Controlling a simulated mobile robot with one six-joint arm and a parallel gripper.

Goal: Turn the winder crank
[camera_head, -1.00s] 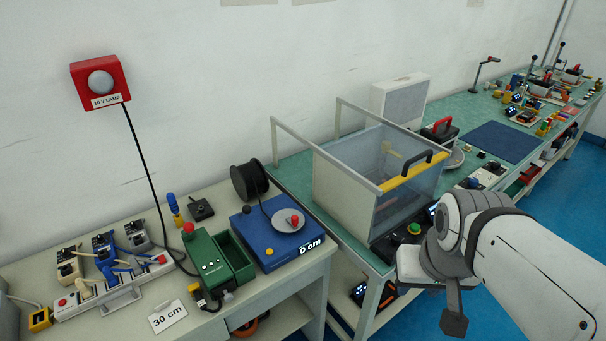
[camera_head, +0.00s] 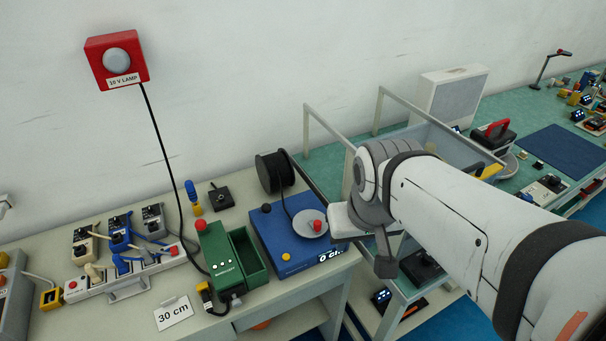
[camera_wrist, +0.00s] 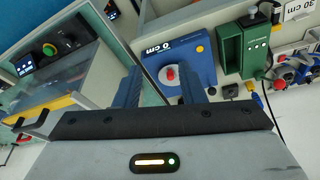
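The winder is a blue box (camera_head: 270,235) on the left bench, with a pale round crank disc (camera_head: 307,231) and a red knob (camera_head: 317,225) on top. In the wrist view the blue box (camera_wrist: 205,66) reads "0 cm", and the red knob (camera_wrist: 170,73) shows between my fingers. My gripper (camera_wrist: 161,82) is open and empty, its two dark blue fingers apart. It points toward the winder; the height gap is unclear. In the head view my arm's end is just right of the winder and partly covers its label.
A black cable spool (camera_head: 272,172) stands behind the winder. A green box (camera_head: 213,249) is left of it, with a power strip (camera_head: 125,277) beyond. A red lamp box (camera_head: 116,60) hangs on the wall. A clear-walled bin (camera_head: 452,145) with a frame stands to the right.

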